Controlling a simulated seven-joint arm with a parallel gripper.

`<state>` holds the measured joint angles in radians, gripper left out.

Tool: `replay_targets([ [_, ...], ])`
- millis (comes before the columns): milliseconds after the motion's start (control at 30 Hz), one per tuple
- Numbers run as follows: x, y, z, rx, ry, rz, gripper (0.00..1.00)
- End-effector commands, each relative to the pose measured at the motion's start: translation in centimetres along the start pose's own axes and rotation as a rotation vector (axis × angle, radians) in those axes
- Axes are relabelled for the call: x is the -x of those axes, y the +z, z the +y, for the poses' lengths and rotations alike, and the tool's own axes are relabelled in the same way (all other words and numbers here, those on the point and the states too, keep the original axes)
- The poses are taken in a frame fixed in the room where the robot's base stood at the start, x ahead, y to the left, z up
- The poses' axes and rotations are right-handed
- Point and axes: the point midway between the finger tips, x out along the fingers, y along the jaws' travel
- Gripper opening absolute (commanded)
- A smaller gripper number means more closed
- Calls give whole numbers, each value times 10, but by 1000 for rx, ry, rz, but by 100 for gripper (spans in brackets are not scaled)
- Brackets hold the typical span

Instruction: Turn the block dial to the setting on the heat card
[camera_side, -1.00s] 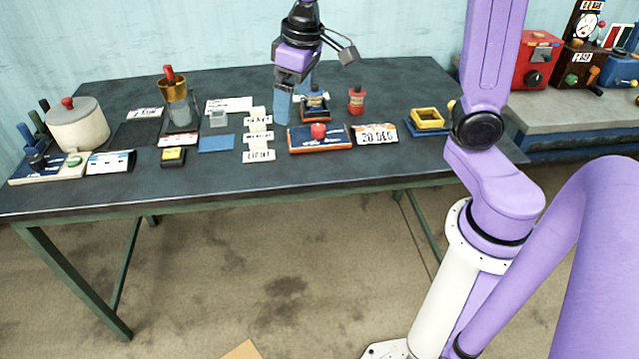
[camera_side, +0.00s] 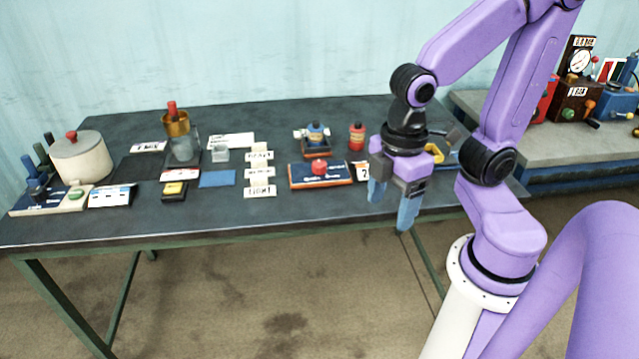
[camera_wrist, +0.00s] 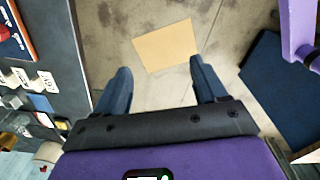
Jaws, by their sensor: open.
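My gripper (camera_side: 392,203) hangs over the right front part of the table, its two blue fingers apart and empty.
A yellow frame (camera_side: 434,151) is partly hidden behind my gripper. A blue bottle (camera_side: 316,134) and a red bottle (camera_side: 356,136) stand behind the block. White label cards (camera_side: 259,172) lie to its left. A tan sheet (camera_wrist: 165,47) lies on the floor.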

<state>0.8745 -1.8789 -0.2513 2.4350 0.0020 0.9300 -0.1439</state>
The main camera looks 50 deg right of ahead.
Motion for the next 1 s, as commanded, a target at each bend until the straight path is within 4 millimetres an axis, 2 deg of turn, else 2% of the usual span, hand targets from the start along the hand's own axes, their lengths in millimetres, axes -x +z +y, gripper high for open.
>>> replay_targets([
  [100,6,-21,32,46,3,-5,72],
  [233,11,-38,71,112,5,-8,72],
  [400,16,-51,127,200,5,-13,72],
  [533,18,-51,174,268,4,-18,72],
  [767,18,-30,257,386,0,-23,72],
  [1000,14,19,335,509,-7,-26,72],
])
